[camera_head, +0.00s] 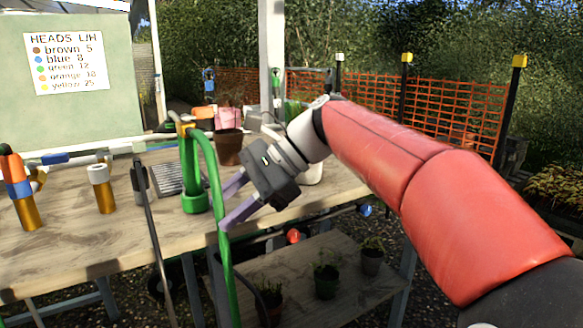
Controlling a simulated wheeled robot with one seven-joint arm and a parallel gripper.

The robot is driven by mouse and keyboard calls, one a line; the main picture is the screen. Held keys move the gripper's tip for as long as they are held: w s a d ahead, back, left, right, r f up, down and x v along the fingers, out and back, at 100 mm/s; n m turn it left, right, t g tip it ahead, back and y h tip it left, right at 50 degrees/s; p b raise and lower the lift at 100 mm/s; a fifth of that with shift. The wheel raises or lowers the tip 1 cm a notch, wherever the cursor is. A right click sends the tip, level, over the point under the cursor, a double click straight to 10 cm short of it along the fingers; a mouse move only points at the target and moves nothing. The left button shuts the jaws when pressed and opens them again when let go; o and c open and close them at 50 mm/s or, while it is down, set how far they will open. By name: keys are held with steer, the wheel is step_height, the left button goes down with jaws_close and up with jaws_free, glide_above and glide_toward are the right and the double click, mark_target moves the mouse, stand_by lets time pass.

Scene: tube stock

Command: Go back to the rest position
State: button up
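My gripper (226,204) is near the middle of the view, at the end of my red-sleeved arm. Its two purple fingers point left and are spread apart, with nothing seen held between them. A green tube (211,175) stands near the fingertips and bends down past the front edge of the wooden table (100,250). I cannot tell whether the lower finger touches this tube. My gripper is around the table's right part, near its front edge.
On the table are a brass piece with a blue and orange top (22,195), a brass piece with a white band (102,190) and a brown pot (229,147). A lower shelf (345,285) holds potted plants. An orange mesh fence (450,110) stands behind.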

steer(key=s+d+f+n+t+h, duration=0.4)
steer(key=s+d+f, duration=0.3)
steer(key=d+f, duration=0.3)
steer(key=s+d+f+n+t+h, duration=0.3)
steer(key=s+d+f+n+h, duration=0.3)
steer(key=d, duration=0.9)
step_height(320, 180, down, 5)
steer(key=s, duration=0.2)
steer(key=shift+s+t, duration=0.3)
steer(key=shift+t, duration=0.1)
